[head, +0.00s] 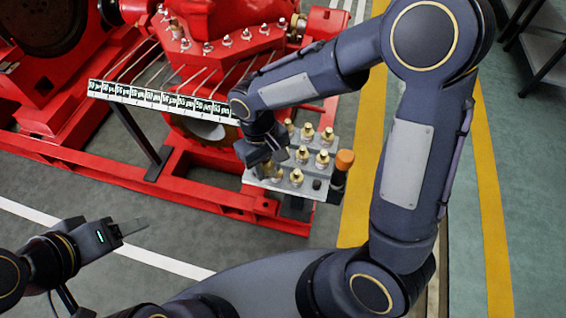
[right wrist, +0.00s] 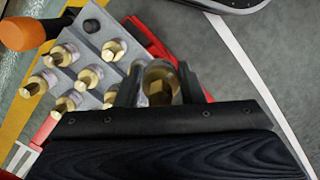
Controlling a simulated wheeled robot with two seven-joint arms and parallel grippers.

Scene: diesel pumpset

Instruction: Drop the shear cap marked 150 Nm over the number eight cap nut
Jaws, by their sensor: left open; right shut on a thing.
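My right gripper (head: 268,158) is over the left side of a grey rack (head: 262,186) in the head view. In the right wrist view its jaws (right wrist: 157,80) are shut on a brass-topped shear cap (right wrist: 161,84), seen from above; its marking is not legible. Several other brass-topped caps (head: 322,159) stand upright in the rack, also seen in the right wrist view (right wrist: 88,77). Several cap nuts (head: 227,41) sit on the red pump casing; I cannot tell which is number eight. My left gripper (head: 128,230) is open and empty at the lower left.
A strip of small displays (head: 160,97) runs in front of the pump, with thin rods behind it. An orange-topped black tool (head: 345,160) stands at the rack's right edge. The red base frame (head: 200,195) lies below.

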